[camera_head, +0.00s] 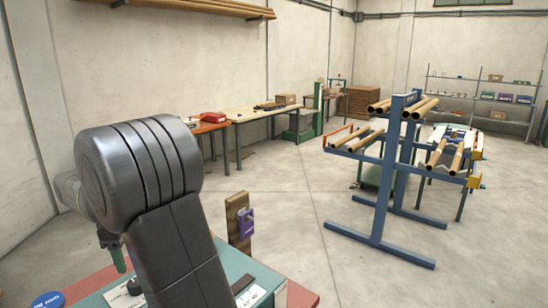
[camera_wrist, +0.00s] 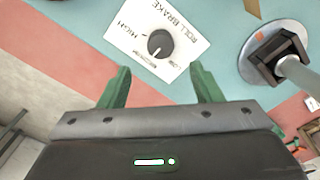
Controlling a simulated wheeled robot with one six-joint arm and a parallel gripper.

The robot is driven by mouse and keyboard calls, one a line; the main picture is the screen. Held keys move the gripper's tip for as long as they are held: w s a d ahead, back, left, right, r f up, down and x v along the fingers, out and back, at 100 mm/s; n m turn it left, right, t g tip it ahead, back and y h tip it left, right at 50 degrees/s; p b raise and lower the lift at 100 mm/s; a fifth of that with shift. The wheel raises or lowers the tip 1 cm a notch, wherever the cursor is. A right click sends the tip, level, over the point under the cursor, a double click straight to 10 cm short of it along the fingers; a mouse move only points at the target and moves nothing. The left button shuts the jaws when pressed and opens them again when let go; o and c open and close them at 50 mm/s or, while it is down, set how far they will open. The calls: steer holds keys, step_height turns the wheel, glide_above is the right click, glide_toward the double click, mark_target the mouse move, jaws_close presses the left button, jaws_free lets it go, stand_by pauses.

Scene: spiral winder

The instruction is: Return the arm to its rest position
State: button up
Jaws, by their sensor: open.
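My gripper (camera_wrist: 158,88) shows in the wrist view with its two green fingers spread apart and nothing between them. Beyond the fingertips is a white plate marked "ROLL BRAKE" with a black knob (camera_wrist: 160,43) on a teal panel (camera_wrist: 215,75). In the head view my grey arm fills the lower left. It is bent over the teal machine top (camera_head: 238,265), and a green fingertip (camera_head: 118,262) shows at its left. Part of the gripper is hidden behind the arm there.
A round grey disc with a dark clamp and rod (camera_wrist: 275,55) is right of the knob. A wooden post with a purple block (camera_head: 245,222) stands by the machine. A blue rack with tubes (camera_head: 380,215) stands at right. Benches (camera_head: 262,113) line the wall. Open floor (camera_head: 300,230) lies between.

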step_height(320, 180, down, 9)
steer(key=shift+d+r+p, duration=0.1)
steer(key=shift+r+p, duration=0.1)
steer(key=shift+p, duration=0.2)
steer(key=shift+f, duration=0.3)
steer(key=m, duration=0.6)
steer(key=shift+m, duration=0.3)
steer(key=m+p, duration=0.1)
steer(key=m, duration=0.6)
steer(key=shift+r+b, duration=0.35)
steer(key=shift+r, duration=2.2)
